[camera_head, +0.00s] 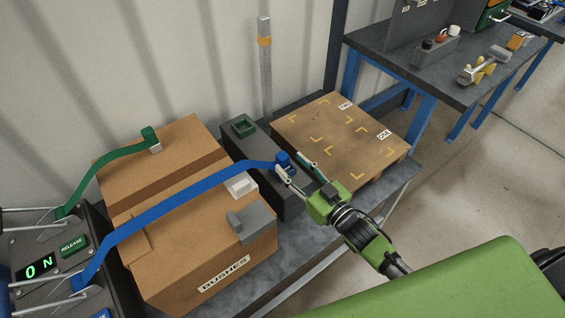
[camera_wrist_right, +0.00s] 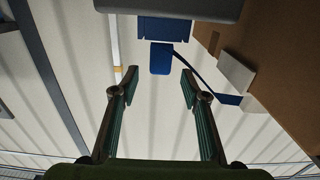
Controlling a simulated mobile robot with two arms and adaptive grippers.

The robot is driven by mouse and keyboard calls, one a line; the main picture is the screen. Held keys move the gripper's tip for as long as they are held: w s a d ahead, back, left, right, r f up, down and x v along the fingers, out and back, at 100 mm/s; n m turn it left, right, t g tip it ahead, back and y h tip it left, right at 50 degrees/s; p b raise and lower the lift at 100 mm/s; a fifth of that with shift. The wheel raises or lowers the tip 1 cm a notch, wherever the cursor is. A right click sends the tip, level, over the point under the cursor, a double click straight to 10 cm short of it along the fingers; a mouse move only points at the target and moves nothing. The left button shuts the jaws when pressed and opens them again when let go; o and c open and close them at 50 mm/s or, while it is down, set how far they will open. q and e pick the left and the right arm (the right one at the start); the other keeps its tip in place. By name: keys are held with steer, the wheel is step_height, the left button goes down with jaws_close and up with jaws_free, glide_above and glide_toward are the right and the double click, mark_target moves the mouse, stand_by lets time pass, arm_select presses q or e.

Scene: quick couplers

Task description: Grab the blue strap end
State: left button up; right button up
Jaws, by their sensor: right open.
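The blue strap (camera_head: 170,195) runs from the device at the left over the cartons to its blue end (camera_head: 283,158) at the dark grey block (camera_head: 262,178). My right gripper (camera_head: 291,162) is open, with its fingertips close around the blue end in the head view. In the right wrist view the blue end (camera_wrist_right: 161,58) lies just beyond the two open fingertips (camera_wrist_right: 158,77), roughly centred between them. A wider blue piece (camera_wrist_right: 165,30) sits behind it; whether they are joined is unclear. My left gripper is not in view.
A green strap (camera_head: 110,165) lies over the rear carton (camera_head: 185,135). A green socket (camera_head: 243,125) is on the grey block. A grey clip (camera_head: 250,224) and white piece (camera_head: 240,185) are on the front carton. A pallet (camera_head: 340,140) stands right of the block.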

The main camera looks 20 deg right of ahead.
mark_target(286, 160)
steer(key=x, duration=0.5)
steer(key=shift+f, duration=0.15)
steer(key=shift+c, duration=0.4)
jaws_close()
